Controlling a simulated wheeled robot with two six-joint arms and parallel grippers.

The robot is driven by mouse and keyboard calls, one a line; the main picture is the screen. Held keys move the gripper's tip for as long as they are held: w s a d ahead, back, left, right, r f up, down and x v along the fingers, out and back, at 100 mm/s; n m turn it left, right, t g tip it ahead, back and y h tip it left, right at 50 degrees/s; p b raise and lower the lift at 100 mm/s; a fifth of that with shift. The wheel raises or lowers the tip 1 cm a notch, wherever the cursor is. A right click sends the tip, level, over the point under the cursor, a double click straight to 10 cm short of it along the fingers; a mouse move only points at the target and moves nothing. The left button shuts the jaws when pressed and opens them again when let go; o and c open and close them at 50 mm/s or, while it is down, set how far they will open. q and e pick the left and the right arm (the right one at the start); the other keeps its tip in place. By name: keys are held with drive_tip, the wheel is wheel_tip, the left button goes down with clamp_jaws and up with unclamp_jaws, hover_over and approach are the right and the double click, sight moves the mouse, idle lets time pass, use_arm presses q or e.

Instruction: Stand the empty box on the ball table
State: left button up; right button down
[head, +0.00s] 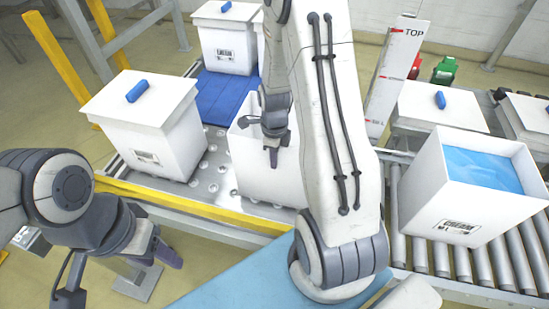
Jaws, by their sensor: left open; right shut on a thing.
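A white open-topped box (249,172) is at the ball table (205,178), whose silver balls show to its left. The box looks upright, and my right arm covers much of it, including its right side. I cannot tell whether its base rests on the balls. My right gripper (273,156) is shut on the box's wall, pointing down at its rim. My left gripper (168,255) is open and empty, low at the left, in front of the yellow rail and well apart from the box.
A lidded white box (160,148) with a blue handle stands on the left; another (228,50) stands behind a blue mat (224,98). A box with blue liner (470,213) stands on the right rollers (468,262). A "TOP" gauge board (388,85) stands behind. A yellow rail (190,205) edges the ball table.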

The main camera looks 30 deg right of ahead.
drive_tip(key=shift+f, duration=0.2)
drive_tip(key=c, duration=1.4)
unclamp_jaws()
drive_tip(key=shift+f, duration=0.15)
drive_tip(key=shift+c, duration=0.2)
drive_tip(key=o, duration=0.4)
wheel_tip(320, 180, up, 12)
drive_tip(key=shift+r+b, duration=0.25)
drive_tip(key=shift+b, duration=0.35)
drive_tip(key=s+a+r+n, duration=0.2)
drive_tip(key=a+n, duration=0.7)
drive_tip(key=a, duration=0.1)
drive_tip(key=s+a+r+n, duration=0.1)
drive_tip(key=s+a+n, duration=0.3)
drive_tip(key=n, duration=0.4)
drive_tip(key=s+a+r+n, duration=0.1)
drive_tip(key=s+a+n, duration=0.4)
drive_tip(key=s+n, duration=0.2)
drive_tip(key=s+a+r+n+y, duration=0.1)
drive_tip(key=s+a+n, duration=0.4)
drive_tip(key=n, duration=0.6)
drive_tip(key=shift+s+a, duration=0.15)
drive_tip(key=shift+s, duration=0.05)
